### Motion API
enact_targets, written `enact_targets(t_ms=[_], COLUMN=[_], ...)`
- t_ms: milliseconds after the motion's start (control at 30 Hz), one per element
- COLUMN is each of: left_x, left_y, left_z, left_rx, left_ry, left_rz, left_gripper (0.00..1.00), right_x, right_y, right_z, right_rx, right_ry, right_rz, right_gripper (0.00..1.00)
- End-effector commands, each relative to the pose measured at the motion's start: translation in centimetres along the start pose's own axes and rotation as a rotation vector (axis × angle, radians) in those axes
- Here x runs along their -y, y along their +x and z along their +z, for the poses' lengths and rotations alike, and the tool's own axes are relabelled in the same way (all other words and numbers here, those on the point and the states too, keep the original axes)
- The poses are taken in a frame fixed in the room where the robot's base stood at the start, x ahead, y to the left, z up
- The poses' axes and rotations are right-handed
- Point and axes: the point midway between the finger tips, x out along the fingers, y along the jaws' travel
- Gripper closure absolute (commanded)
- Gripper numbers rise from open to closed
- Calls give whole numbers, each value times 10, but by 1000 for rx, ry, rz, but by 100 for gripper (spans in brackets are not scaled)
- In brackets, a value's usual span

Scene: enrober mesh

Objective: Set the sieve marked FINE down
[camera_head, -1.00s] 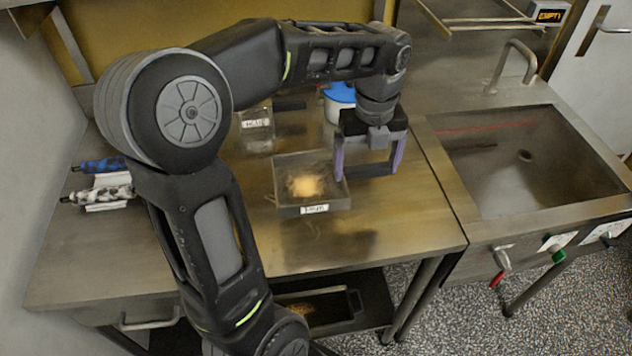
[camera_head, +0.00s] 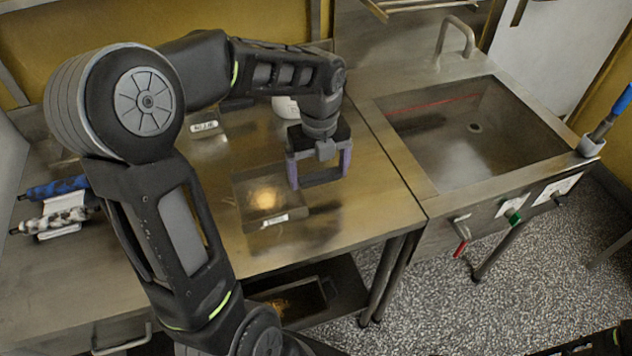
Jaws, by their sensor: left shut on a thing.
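A shallow square sieve (camera_head: 243,212) with clear-looking walls and a white label on its front side shows in the head view, over the middle of the steel table. A warm yellowish patch shows through its middle. The label is too blurred to read. My left gripper (camera_head: 320,180) points down at the sieve's right side, its purple fingers apart with a dark bar between them. It is shut on the sieve there. Whether the sieve's underside touches the table I cannot tell. My right gripper is not in view.
Another labelled container (camera_head: 205,128) stands behind, partly hidden by my arm, near a white pot (camera_head: 286,107). Blue and mottled rollers (camera_head: 55,205) lie at the left. A sink (camera_head: 475,150) adjoins the table (camera_head: 375,215) on the right. The table's front right is clear.

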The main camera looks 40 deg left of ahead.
Motion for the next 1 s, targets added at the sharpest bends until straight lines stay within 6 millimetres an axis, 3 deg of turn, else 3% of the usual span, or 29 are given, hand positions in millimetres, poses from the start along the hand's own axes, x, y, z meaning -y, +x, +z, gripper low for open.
enact_targets(t_ms=[267, 533, 900, 933, 1000], left_x=[0, 0, 0, 0, 0], left_y=[3, 35, 40, 40, 39], left_z=[0, 0, 0, 0, 0], left_rx=[0, -1, 0, 0, 0], left_ry=[0, -1, -1, -1, -1], left_rz=[0, 1, -1, -1, -1], left_gripper=[56, 56, 56, 10, 4], right_x=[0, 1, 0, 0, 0], right_y=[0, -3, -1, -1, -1], right_z=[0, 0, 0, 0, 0], right_rx=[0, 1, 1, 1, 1], right_ry=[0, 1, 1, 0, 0], right_rz=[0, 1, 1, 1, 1], right_gripper=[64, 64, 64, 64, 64])
